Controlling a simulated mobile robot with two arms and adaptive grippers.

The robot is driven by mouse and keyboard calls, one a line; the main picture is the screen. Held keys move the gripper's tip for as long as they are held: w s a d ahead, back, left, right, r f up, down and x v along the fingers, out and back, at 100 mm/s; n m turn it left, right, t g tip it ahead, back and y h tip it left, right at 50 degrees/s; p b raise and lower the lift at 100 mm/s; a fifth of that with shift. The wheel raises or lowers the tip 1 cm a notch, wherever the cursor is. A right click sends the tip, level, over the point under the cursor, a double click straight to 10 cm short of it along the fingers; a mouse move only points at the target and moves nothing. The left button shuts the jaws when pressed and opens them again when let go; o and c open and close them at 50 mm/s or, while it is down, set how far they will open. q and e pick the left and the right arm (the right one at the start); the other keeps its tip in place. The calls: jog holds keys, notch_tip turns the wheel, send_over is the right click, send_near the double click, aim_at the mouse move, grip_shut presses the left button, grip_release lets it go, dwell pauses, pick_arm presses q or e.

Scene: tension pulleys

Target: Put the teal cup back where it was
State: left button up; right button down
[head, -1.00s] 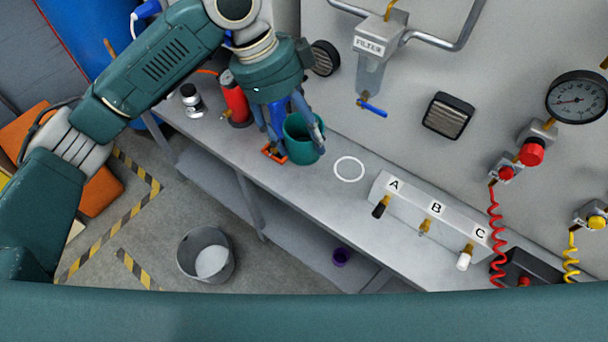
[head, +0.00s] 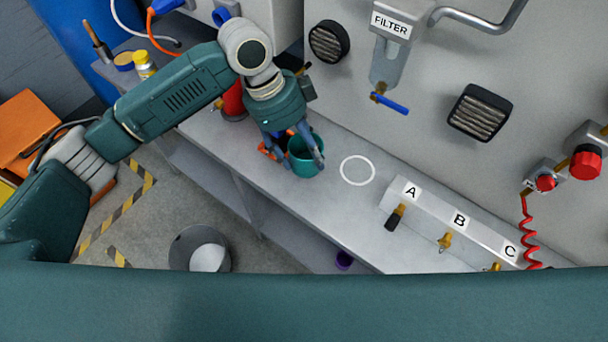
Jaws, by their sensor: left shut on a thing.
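The teal cup (head: 306,160) is upright at the workbench, in the middle of the head view. My left gripper (head: 298,147) comes down over it from the upper left and is shut on it, with one finger showing on its right side. I cannot tell whether the cup's base touches the bench. A white ring mark (head: 357,170) on the bench top lies just right of the cup, empty. My right gripper is not in view.
An orange item (head: 267,149) sits close left of the cup, and a red cylinder (head: 233,100) stands behind it. A valve block labelled A, B, C (head: 447,222) lies right of the ring. A grey bin (head: 199,250) is on the floor. The wall carries a filter (head: 389,60).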

pick_arm(q)
notch_tip(320, 180, down, 11)
jog(key=shift+r+p, duration=0.1)
jog(key=shift+p, duration=0.85)
jog(key=shift+w+f, duration=0.1)
jog(key=shift+f, duration=0.3)
jog(key=shift+f, duration=0.1)
jog(key=o, duration=1.3)
jog(key=shift+c, duration=0.2)
jog(key=shift+r, duration=0.2)
jog(key=shift+a+r, duration=0.15)
jog(key=shift+r, duration=0.15)
jog(key=b+v, duration=0.3)
jog(key=v, duration=0.8)
